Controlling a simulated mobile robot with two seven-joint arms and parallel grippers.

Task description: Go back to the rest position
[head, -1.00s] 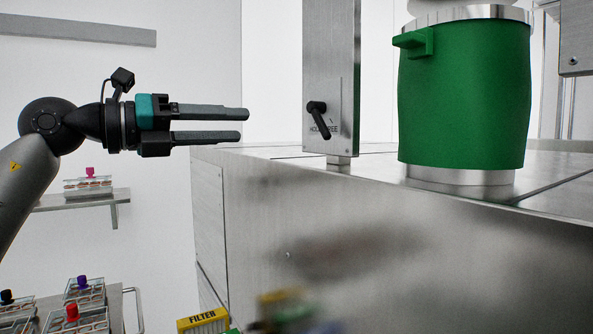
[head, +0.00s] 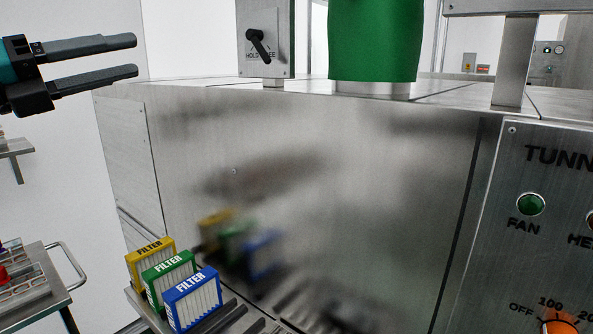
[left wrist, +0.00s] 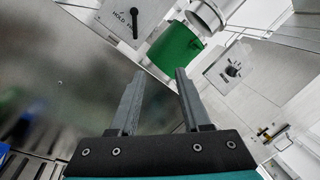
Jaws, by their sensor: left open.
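My left gripper (head: 136,56) is at the upper left of the head view, its two dark fingers apart with nothing between them. It is in the air left of the steel machine (head: 300,150) and touches nothing. In the left wrist view the open fingers (left wrist: 158,75) point toward a plate with a black lever (left wrist: 134,20) and the green cylinder (left wrist: 175,48), both some way beyond the tips. The black lever (head: 258,45) and the green cylinder (head: 375,40) also show in the head view. My right gripper is in neither view.
Yellow (head: 150,262), green (head: 168,280) and blue (head: 192,298) filters stand in a row below the machine front. A panel (head: 540,220) with a green FAN light is at the right. A cart (head: 35,285) stands at the lower left.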

